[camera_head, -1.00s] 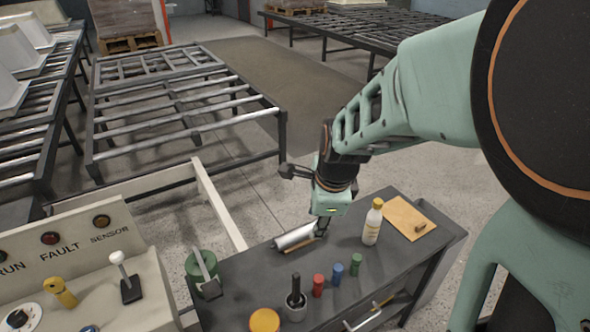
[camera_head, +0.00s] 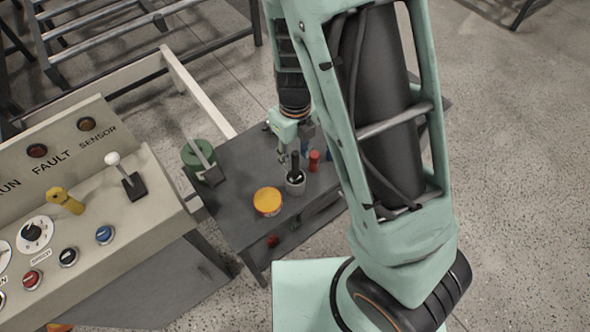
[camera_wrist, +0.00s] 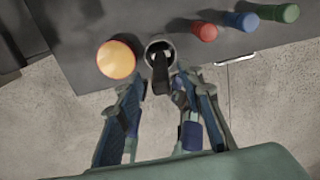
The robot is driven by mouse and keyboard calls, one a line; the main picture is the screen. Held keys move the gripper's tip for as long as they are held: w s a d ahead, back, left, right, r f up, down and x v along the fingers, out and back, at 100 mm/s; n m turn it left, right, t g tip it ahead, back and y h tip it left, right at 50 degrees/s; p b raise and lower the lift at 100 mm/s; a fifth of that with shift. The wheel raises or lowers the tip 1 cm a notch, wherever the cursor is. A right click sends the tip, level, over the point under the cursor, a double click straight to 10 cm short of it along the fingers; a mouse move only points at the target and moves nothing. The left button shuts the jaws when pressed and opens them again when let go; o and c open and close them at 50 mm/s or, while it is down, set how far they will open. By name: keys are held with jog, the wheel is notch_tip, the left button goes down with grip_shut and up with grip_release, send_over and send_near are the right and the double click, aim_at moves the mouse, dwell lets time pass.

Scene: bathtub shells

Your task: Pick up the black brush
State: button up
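The black brush (camera_head: 295,161) stands roughly upright in a small grey metal cup (camera_head: 295,182) on the dark workbench. In the wrist view its black handle (camera_wrist: 161,75) leans toward the camera, out of the cup's round rim (camera_wrist: 150,46). My gripper (camera_head: 294,152) is over the bench, close to the brush and cup. In the wrist view the gripper (camera_wrist: 159,84) has its two fingers apart, one on each side of the handle's end, with no visible contact. I cannot tell how far above the handle the fingertips are.
A yellow-lidded jar (camera_head: 267,201) stands left of the cup. Red (camera_wrist: 204,31), blue (camera_wrist: 241,21) and green (camera_wrist: 281,12) small cylinders stand to the right. A green can (camera_head: 199,160) with a tool across it is at the bench's left end. A control panel (camera_head: 75,215) borders the left.

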aim_at(295, 166)
jog(key=shift+f+b, duration=0.3)
jog(key=shift+f, duration=2.45)
jog(key=shift+c, duration=0.2)
grip_shut()
